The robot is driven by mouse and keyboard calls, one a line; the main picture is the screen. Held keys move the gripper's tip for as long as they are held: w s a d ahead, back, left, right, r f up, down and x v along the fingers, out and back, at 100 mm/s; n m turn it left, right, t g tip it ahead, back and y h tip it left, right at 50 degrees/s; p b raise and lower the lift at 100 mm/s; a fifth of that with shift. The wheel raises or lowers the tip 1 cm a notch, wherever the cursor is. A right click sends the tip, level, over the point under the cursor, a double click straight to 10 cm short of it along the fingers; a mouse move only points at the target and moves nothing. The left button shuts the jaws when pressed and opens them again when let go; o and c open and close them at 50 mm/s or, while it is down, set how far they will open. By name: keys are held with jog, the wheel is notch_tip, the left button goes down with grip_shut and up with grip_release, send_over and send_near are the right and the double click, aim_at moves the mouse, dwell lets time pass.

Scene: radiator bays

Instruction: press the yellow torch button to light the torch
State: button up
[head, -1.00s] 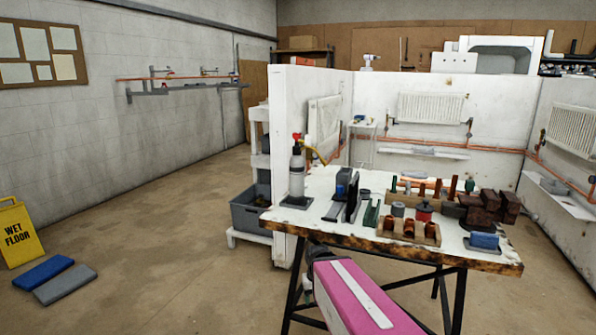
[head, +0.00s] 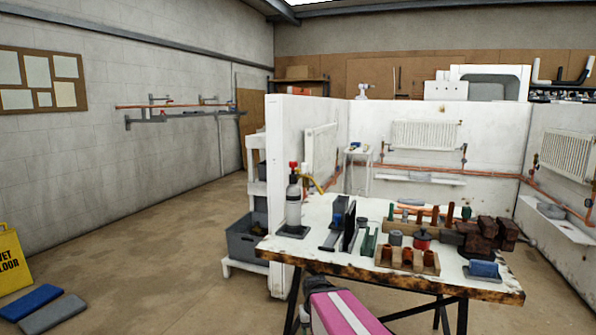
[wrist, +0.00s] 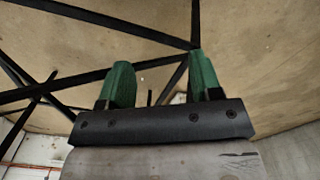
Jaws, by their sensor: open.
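The torch (head: 293,204) stands upright at the left end of the workbench (head: 340,262) in the head view. It has a grey bottle, a red top and a yellow part (head: 312,184) sticking out to the right. I cannot make out a separate button at this size. My gripper shows in the wrist view (wrist: 161,80) with two green fingers apart and nothing between them. Beyond the fingers are black bench legs and a pale brown surface. The torch is not in the wrist view. In the head view my pink arm is low, in front of the bench, and the fingers are hidden.
Pipe pieces, a wooden rack (head: 408,259), dark red bricks (head: 486,235) and a blue block (head: 484,269) crowd the bench. A white partition (head: 282,160) stands behind the torch. A grey crate (head: 246,240) is left of it. Open floor lies further left, before a yellow sign (head: 10,262).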

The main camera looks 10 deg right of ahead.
grip_shut()
dwell(1.6)
